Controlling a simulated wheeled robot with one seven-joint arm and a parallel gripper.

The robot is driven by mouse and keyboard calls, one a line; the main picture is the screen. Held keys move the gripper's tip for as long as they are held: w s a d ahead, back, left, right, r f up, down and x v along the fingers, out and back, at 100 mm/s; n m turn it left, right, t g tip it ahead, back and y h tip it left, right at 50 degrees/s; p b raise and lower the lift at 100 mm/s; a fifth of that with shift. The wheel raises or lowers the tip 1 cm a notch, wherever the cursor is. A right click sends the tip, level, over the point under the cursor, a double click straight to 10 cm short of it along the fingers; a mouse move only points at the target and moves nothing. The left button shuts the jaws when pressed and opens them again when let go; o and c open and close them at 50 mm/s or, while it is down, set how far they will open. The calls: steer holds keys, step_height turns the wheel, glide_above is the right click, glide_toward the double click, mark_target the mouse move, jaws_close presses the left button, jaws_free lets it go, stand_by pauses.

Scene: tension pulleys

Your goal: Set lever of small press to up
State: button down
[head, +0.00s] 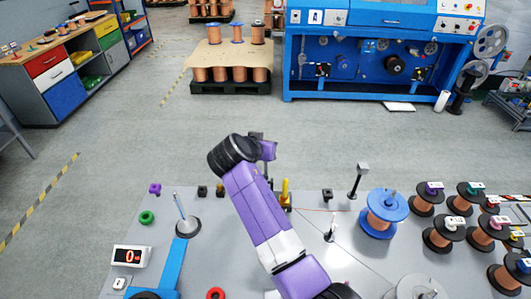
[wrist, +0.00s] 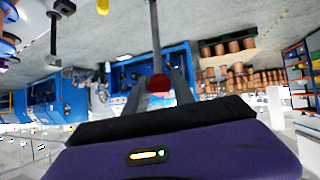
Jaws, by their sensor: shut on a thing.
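The lever shows in the wrist view as a grey rod (wrist: 155,40) with a red knob (wrist: 158,84) at its end. That view is upside down, so the rod appears upright with the knob at its upper end. My gripper (wrist: 160,92) is shut on the red knob, one finger on each side of it. In the head view my purple arm reaches over the table, and my gripper (head: 262,146) is at its far end, partly hidden. The press body and the lever's foot are hidden behind my arm there, so I cannot make out the press.
The grey table (head: 345,255) carries a yellow piece (head: 286,192) beside my arm, a dark post (head: 358,180), a blue spool (head: 380,212) and several copper spools at the right. A display (head: 130,256) stands at the left. A blue machine (head: 375,55) stands beyond open floor.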

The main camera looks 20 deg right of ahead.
steer(key=shift+w+d+r+g+y, duration=0.15)
steer(key=shift+w+g+y, duration=0.2)
steer(key=shift+w, duration=0.35)
steer(key=c, duration=1.1)
jaws_free()
steer(key=shift+o, duration=0.2)
steer(key=b+v, duration=0.1)
steer(key=v, duration=0.6)
steer(key=shift+s+a+r, duration=0.15)
steer(key=shift+s+a, duration=0.05)
steer(key=shift+a, duration=0.05)
